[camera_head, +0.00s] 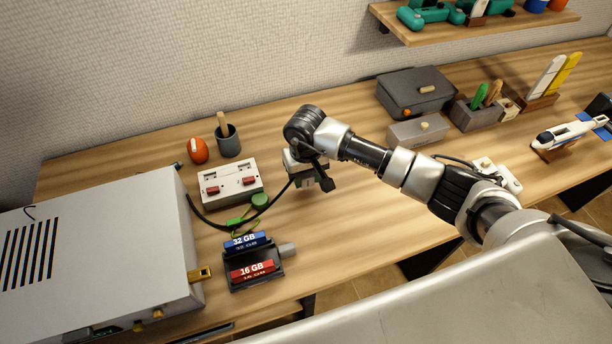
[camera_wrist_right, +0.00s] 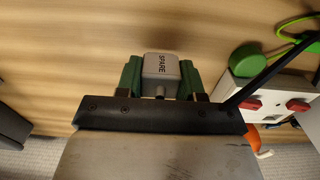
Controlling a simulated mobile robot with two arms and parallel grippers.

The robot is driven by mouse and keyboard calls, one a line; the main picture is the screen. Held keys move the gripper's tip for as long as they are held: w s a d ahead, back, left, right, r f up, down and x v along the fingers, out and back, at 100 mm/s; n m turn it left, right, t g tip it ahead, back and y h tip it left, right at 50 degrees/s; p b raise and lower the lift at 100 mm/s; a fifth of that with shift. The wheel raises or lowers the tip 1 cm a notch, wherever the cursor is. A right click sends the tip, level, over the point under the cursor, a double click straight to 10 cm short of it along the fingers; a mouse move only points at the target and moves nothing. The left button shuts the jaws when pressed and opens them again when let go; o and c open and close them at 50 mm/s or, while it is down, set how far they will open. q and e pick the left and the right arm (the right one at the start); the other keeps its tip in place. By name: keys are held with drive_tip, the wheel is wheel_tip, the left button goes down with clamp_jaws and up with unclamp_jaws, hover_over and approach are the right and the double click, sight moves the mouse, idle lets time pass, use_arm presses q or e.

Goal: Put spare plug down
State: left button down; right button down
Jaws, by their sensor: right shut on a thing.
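The spare plug (camera_wrist_right: 162,68) is a small grey block marked SPARE in the right wrist view. My right gripper (camera_wrist_right: 160,82) is shut on it, with a green finger on each side. In the head view my right gripper (camera_head: 307,184) is over the wooden table (camera_head: 365,230), just right of a white socket box (camera_head: 243,183) with red switches. The plug is mostly hidden there by my wrist. I cannot tell whether it touches the table. My left gripper is not in view.
A green round plug (camera_head: 260,200) with a cord is by the socket box. A black holder (camera_head: 240,285) carries 32 GB and 16 GB sticks. A grey metal case (camera_head: 100,250) fills the left. Bare table lies right of the holder. Grey boxes (camera_head: 417,92) stand behind.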

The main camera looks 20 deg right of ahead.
drive_tip(key=shift+f, duration=0.75)
drive_tip(key=shift+f, duration=0.1)
drive_tip(key=shift+f+b, duration=0.55)
drive_tip(key=shift+b, duration=0.2)
drive_tip(key=c, duration=0.7)
unclamp_jaws()
